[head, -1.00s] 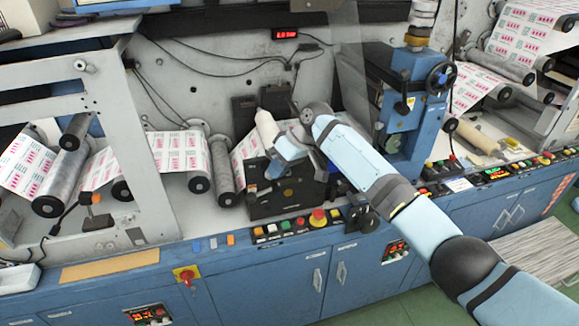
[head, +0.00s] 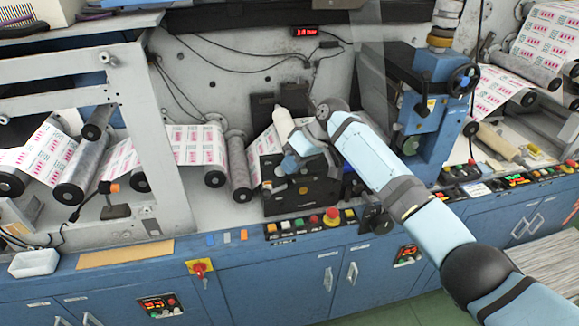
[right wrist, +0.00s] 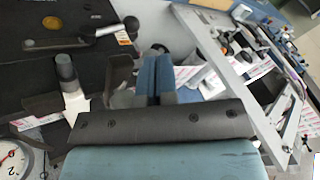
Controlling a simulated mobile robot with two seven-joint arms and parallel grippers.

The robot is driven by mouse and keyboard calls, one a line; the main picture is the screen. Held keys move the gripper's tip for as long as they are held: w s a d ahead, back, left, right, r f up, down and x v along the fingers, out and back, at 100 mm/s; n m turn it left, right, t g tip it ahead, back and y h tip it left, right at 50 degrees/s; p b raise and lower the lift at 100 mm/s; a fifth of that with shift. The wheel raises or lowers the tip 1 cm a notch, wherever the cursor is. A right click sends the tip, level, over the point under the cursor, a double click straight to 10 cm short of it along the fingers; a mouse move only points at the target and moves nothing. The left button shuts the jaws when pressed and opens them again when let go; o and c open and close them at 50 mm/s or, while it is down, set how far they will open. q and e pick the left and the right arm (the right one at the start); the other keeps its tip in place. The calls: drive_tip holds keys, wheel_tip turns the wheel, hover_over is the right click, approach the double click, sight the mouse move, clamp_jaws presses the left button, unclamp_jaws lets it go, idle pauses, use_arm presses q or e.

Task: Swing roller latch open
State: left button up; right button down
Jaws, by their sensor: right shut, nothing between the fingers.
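My right gripper (head: 290,164) is shut and empty, in front of the upper left of a black block (head: 300,201) on the machine. In the right wrist view its blue fingers (right wrist: 155,72) are together. There, a lever with a dark knob and an orange-and-white tag (right wrist: 122,37) lies on a black plate (right wrist: 25,48), up and left of the fingertips and apart from them in the picture. It looks like the roller latch. In the head view my gripper and arm partly cover the block, and I cannot make out the lever. My left gripper is not in view.
A pale roller end (head: 283,121) stands just above my gripper. Printed web (head: 197,145) runs over rollers to the left. A button row with a red mushroom button (head: 331,216) lies below the block. A blue column with a handwheel (head: 462,79) stands to the right.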

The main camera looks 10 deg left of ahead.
drive_tip(key=b+v, duration=0.2)
drive_tip(key=v, duration=1.1)
drive_tip(key=shift+w, duration=0.1)
